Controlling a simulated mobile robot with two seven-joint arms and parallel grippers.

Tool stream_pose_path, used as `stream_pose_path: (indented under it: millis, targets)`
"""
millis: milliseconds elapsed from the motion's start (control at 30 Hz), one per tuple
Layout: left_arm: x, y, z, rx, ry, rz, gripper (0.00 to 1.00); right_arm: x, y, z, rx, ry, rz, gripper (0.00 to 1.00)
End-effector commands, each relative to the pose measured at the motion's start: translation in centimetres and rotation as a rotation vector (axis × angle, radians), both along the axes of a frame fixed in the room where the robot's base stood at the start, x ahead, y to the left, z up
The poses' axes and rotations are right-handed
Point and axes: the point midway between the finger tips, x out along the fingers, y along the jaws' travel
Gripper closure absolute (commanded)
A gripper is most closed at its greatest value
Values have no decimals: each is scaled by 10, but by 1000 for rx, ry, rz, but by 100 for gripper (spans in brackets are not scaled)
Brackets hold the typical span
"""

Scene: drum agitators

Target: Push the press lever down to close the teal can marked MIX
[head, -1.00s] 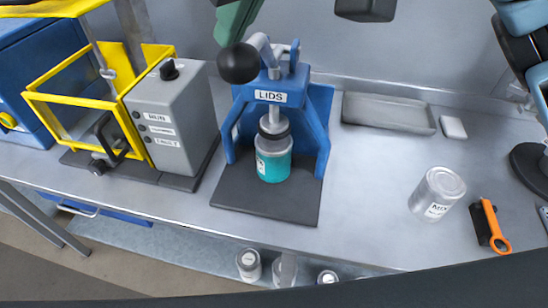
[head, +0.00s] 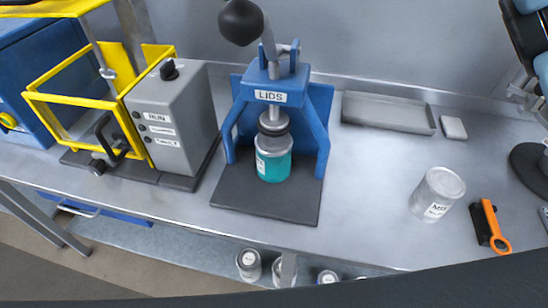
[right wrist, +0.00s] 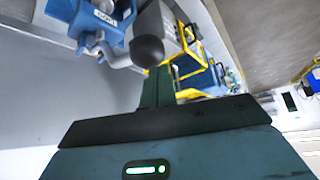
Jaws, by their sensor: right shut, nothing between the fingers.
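The teal can (head: 273,166) stands upright on the base of the blue press (head: 320,110) labelled LIDS. A silver lid shows on its top; its label is too small to read. The press plunger (head: 274,119) is just above the lid; I cannot tell whether they touch. In the right wrist view the knob (right wrist: 147,48) is just beyond the fingertips of my right gripper (right wrist: 157,72), which is shut and empty. I cannot tell whether they touch. My left gripper is not in view.
A silver can (head: 437,194) and an orange-handled tool (head: 491,226) are on the bench at right. A grey tray (head: 389,113) and small white block (head: 453,128) lie behind. A grey control box (head: 172,118) and yellow frame (head: 80,130) stand at left.

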Motion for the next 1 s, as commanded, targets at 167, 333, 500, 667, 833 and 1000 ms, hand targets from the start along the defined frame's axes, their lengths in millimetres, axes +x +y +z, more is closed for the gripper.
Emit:
stream_pose_path:
  millis: [167,333,500,667,833,1000]
  targets:
    - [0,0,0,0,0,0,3,0,0,2,1,-1,0,100]
    - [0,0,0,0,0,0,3,0,1,16,3,-3,-1,100]
    - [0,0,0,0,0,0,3,0,0,31,2,-2,-1,100]
    - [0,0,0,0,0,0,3,0,0,44,2,-1,-1,100]
    - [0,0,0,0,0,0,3,0,0,59,2,-1,-1,100]
    - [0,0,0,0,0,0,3,0,0,69,0,-1,-1,100]
